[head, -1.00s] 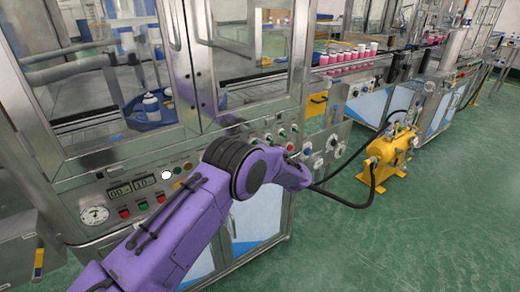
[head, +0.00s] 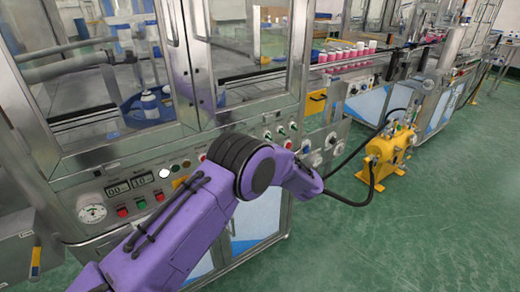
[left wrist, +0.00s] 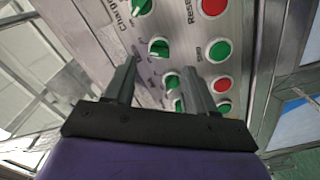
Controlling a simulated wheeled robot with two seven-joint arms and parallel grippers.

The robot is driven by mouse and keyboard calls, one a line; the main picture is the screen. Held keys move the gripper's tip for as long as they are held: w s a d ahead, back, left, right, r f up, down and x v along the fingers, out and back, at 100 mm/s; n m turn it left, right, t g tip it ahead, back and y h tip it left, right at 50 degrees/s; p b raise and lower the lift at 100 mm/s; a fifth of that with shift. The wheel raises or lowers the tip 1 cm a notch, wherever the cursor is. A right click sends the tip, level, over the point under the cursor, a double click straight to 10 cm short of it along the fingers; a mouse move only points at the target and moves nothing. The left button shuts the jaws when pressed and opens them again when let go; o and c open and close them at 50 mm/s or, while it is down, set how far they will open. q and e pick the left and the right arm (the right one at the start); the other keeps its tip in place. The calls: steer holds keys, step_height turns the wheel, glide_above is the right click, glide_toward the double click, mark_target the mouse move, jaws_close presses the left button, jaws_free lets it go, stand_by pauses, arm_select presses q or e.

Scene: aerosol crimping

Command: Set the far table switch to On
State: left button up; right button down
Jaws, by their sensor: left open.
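A steel control panel (left wrist: 185,30) with green rotary switches fills the left wrist view. One green switch (left wrist: 158,47) lies just beyond my fingertips, another (left wrist: 142,6) is at the top, and a third (left wrist: 171,80) shows between my fingers. I cannot read which is the far table switch. My left gripper (left wrist: 158,72) is open and empty, its fingers pointing at the panel; contact cannot be told. In the head view my purple left arm reaches across the panel front and hides its gripper. Small switches (head: 281,130) show above the arm. My right gripper is not in view.
Red buttons (left wrist: 222,86) and green buttons (left wrist: 220,50) sit beside the switches. A glazed cabinet (head: 245,60) rises above the panel. A yellow pump (head: 383,155) with black hoses stands at the right. The green floor (head: 420,230) at front right is clear.

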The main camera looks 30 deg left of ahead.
arm_select(q)
steer(key=v, duration=0.5)
steer(key=shift+s+d+b, duration=0.2)
steer(key=shift+d+b, duration=0.1)
steer(key=shift+d, duration=0.05)
